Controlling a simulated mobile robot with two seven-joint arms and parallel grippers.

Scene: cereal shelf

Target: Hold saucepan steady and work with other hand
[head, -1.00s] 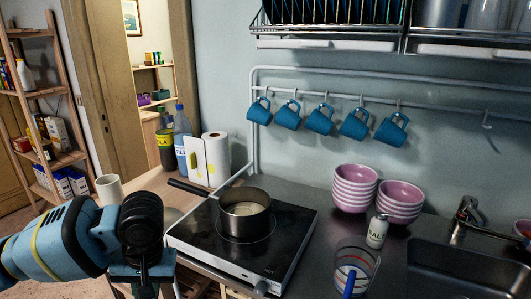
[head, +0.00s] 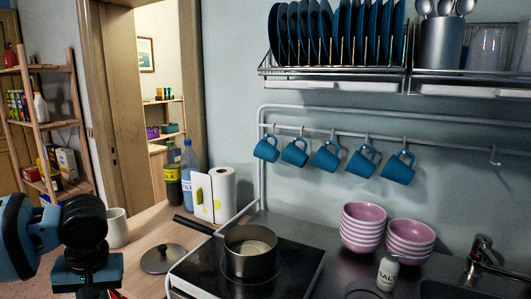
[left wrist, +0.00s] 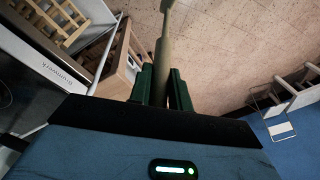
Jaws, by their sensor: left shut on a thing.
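The dark saucepan (head: 251,262) stands upright on the black hob (head: 203,273), with its handle pointing to the upper left. Its inside looks pale; I cannot tell what is in it. A lid with a dark knob (head: 163,260) lies on the wooden counter left of the hob. My left arm is at the lower left of the head view, left of the lid and apart from the saucepan. In the left wrist view my left gripper (left wrist: 161,88) is shut on a long olive-coloured handle (left wrist: 163,50), whose far end is cut off. My right gripper is out of view.
A white mug (head: 116,228) stands near my left arm. Bottles (head: 188,168) and a paper roll (head: 222,190) stand behind the hob. Striped bowls (head: 362,228) and a salt shaker (head: 387,272) are to its right. Blue mugs (head: 326,159) hang above.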

